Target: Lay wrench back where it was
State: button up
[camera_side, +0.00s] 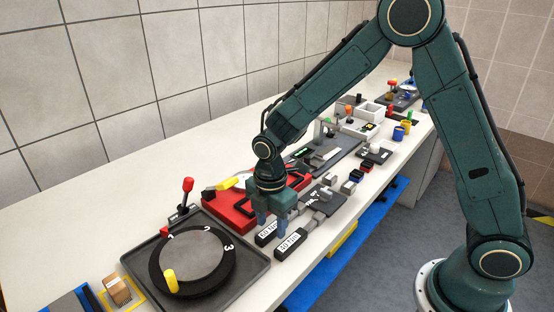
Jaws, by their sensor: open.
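Two tool-like pieces with dark ends and white labels lie near the front edge of the white bench, and grey shafts run back from them. One labelled piece (268,233) is close beside my gripper, and the other labelled piece (291,244) lies to its right. I cannot tell for certain which is the wrench, and the label text is too small to read. My gripper (270,226) points down with its fingers apart, just behind the first piece, and appears empty. My gripper hides part of the shafts and of the red tray behind it.
A red tray (234,216) with a yellow-handled tool (229,183) is behind my gripper. A round dial (190,262) with a yellow knob and a red-topped lever (187,186) are to the left. Small grey blocks (348,187) stand to the right. The bench (90,217) is clear along the wall.

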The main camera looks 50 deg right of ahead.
aim_at(273, 228)
notch_tip(273, 228, up, 12)
dwell(0.6)
dwell(0.5)
jog(key=s+d+r+m+t, duration=0.3)
jog(key=s+d+r+m, duration=0.3)
jog(key=s+r+m, duration=0.3)
jog(key=s+d+m+t, duration=0.2)
jog(key=s+d+m, duration=0.1)
jog(key=s+m, duration=0.6)
jog(key=s, duration=0.4)
jog(key=shift+r+t, duration=0.3)
jog(key=shift+r, duration=0.1)
dwell(0.4)
